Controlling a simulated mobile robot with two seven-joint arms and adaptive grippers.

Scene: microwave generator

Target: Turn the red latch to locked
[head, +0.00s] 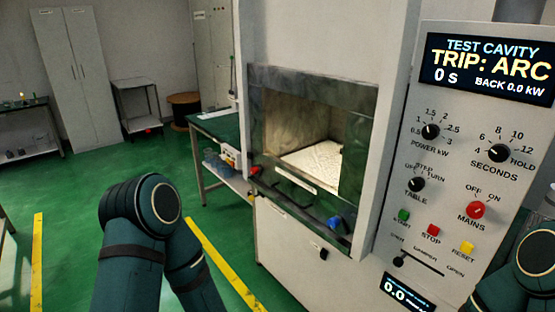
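A small red part (255,171), which looks like the red latch, sits at the lower left corner of the test cavity opening (312,135). It is too small to tell whether it is at locked. The cavity front is open and a pale slab shows inside. My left arm comes in at the bottom left, with its bent elbow in front of the green floor. My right arm shows only at the lower right edge. Neither gripper is in the picture, and nothing of mine is seen touching the red part.
The control panel (470,130) at right has dials, a red mains knob (476,210) and a screen (487,70) reading "TRIP: ARC". A blue knob (335,224) sits below the opening. A green-topped bench (212,124) stands left of the machine.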

